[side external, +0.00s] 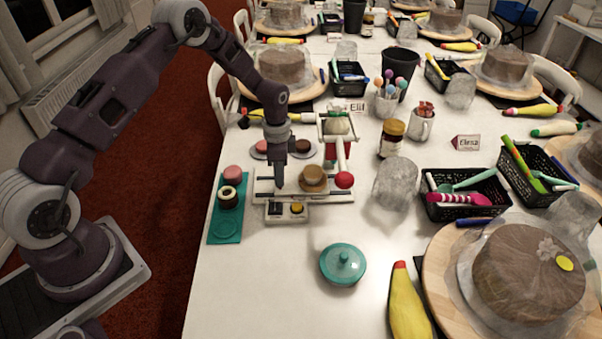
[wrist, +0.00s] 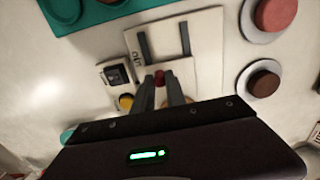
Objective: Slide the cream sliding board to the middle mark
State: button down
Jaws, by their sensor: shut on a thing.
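The cream sliding board (wrist: 165,50) shows in the wrist view as a pale plate with dark slots in it, lying flat on a white base. My gripper (wrist: 160,88) is shut on a small red knob (wrist: 160,77) at the board's near edge. In the side view my gripper (side external: 279,185) points straight down at the left part of the low cream device (side external: 263,190), beside a round tan piece (side external: 313,177). The knob is hidden there by the fingers. I cannot make out the middle mark in either view.
A press with a red ball handle (side external: 344,180) stands just right of my gripper. A button box (side external: 287,210) sits in front, a teal mat (side external: 225,228) to the left. Plates with small cakes (side external: 301,147) lie behind. A teal lidded dish (side external: 342,265) is nearer, with bare table around it.

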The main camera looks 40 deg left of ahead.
aim_at(301, 182)
jog(key=shift+w+d+r, duration=0.1)
jog(key=shift+w+d, duration=1.95)
jog(key=shift+w, duration=0.15)
jog(key=c, duration=1.4)
grip_release()
jog(key=shift+o, duration=0.2)
notch_tip(301, 182, up, 7)
jog(key=shift+s, duration=0.1)
